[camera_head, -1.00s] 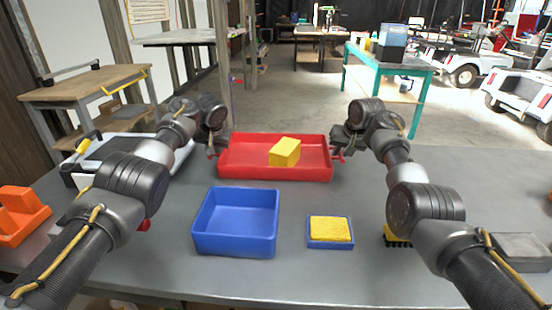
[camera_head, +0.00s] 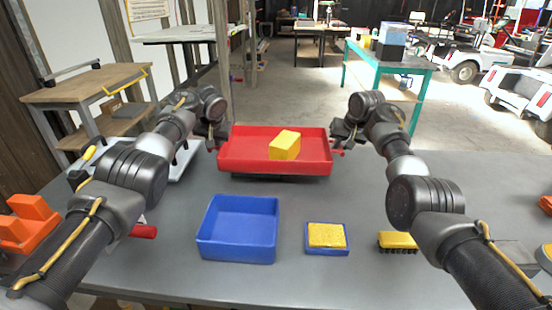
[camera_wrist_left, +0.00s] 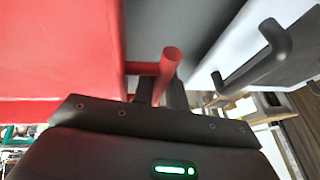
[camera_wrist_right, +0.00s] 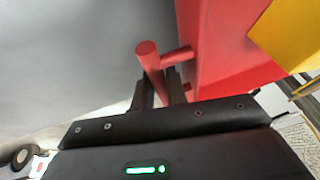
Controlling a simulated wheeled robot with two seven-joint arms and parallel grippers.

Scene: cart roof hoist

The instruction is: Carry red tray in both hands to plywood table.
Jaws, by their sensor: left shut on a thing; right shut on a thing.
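The red tray (camera_head: 240,162) is level above the far edge of the grey table, with a dark shadow under it. A yellow block (camera_head: 285,145) lies in it. My left gripper (camera_head: 213,146) is shut on the tray's left handle; the red bar (camera_wrist_left: 169,65) shows between its fingers in the left wrist view. My right gripper (camera_head: 339,147) is shut on the right handle, whose red bar (camera_wrist_right: 149,58) shows in the right wrist view. A wood-topped table (camera_head: 88,82), likely the plywood table, stands at the far left, apart from the tray.
On the grey table (camera_head: 300,280) are a blue bin (camera_head: 238,245), a yellow sponge in a blue dish (camera_head: 327,236), a yellow brush (camera_head: 397,241) and orange parts (camera_head: 30,222). A teal table (camera_head: 390,66) stands behind right. Open floor (camera_head: 300,95) lies beyond.

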